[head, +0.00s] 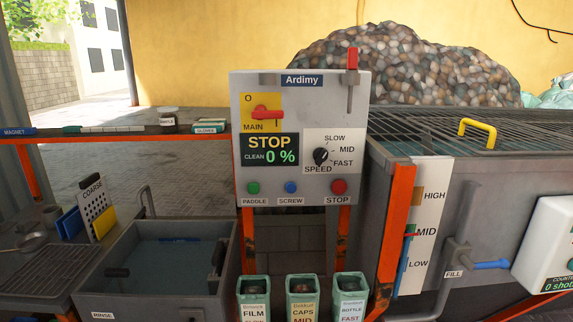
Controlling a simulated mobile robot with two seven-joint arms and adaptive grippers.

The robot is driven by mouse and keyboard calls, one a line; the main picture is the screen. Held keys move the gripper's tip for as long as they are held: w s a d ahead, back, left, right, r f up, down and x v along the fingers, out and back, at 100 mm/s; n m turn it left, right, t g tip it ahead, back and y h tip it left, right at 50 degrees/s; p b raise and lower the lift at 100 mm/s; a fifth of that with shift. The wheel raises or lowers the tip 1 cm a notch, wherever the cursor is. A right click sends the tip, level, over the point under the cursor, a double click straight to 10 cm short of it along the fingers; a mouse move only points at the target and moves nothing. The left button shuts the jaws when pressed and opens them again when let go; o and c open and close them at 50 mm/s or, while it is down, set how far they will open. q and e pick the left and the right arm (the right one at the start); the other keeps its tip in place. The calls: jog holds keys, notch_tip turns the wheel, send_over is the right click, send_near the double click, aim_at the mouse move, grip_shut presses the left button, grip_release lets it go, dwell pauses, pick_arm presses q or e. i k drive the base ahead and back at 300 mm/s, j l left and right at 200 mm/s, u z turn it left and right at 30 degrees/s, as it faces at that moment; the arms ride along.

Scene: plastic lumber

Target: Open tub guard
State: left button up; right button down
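The tub guard (440,122) is a grid of dark metal bars lying flat across the top of the grey water tub (480,185) at the right. A yellow handle (477,131) stands up from the guard near its front edge. The guard looks down, with water showing through its bars. Neither of my grippers shows in the head view.
A control panel (300,190) stands left of the tub, reading STOP and 0 %. A level board (420,228) and a fill valve (458,256) sit on the tub's front. Three labelled bins (302,282) stand below. A rinse basin (130,240) is at the left.

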aim_at(492, 138)
jog(key=i+l+z, duration=0.1)
jog(key=l+z, duration=0.4)
jog(key=l, duration=0.8)
